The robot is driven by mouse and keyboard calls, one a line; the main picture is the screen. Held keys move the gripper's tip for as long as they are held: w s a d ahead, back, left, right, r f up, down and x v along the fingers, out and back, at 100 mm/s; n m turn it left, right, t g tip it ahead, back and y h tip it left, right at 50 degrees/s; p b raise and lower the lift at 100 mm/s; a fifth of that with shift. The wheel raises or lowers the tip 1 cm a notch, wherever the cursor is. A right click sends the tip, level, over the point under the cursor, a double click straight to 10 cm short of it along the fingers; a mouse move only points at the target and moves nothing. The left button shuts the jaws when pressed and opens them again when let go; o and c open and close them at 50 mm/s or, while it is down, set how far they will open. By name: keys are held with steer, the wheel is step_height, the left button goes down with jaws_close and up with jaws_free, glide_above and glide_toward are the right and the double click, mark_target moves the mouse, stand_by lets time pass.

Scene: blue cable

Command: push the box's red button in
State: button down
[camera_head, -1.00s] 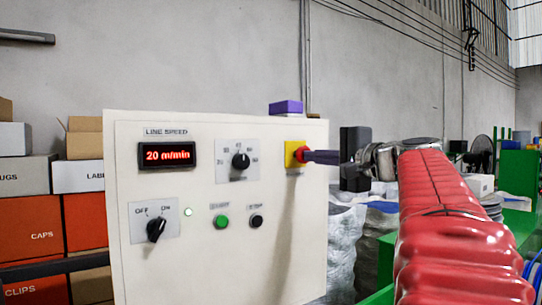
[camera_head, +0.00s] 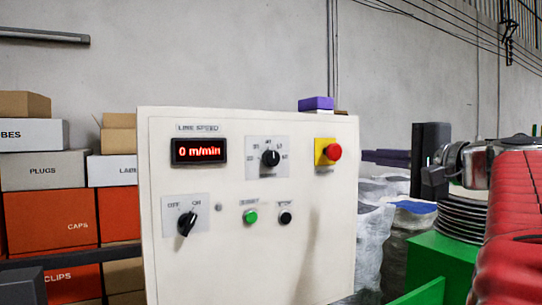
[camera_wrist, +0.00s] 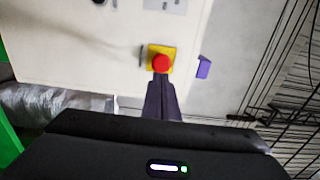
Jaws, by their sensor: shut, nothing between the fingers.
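The box (camera_head: 260,265) is a white control panel with a red button (camera_head: 334,152) on a yellow plate at its upper right. Its display (camera_head: 199,151) reads 0 m/min, and the small lamp (camera_head: 218,207) is dark. My gripper (camera_head: 364,156) has purple fingers, shut and empty, to the right of the button with a gap between. In the wrist view the red button (camera_wrist: 161,63) shows just beyond the shut fingertips (camera_wrist: 160,78), which point at it. How deep the button sits cannot be told.
The box also has a green button (camera_head: 250,217), a black button (camera_head: 285,218) and dials. A purple block (camera_head: 316,103) is on top of the box. Cartons (camera_head: 60,215) are stacked at left. White sacks (camera_head: 385,190) and a green surface (camera_head: 440,262) are at right.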

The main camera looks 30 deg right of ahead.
steer(key=shift+s+a, duration=0.1)
steer(key=shift+s, duration=2.55)
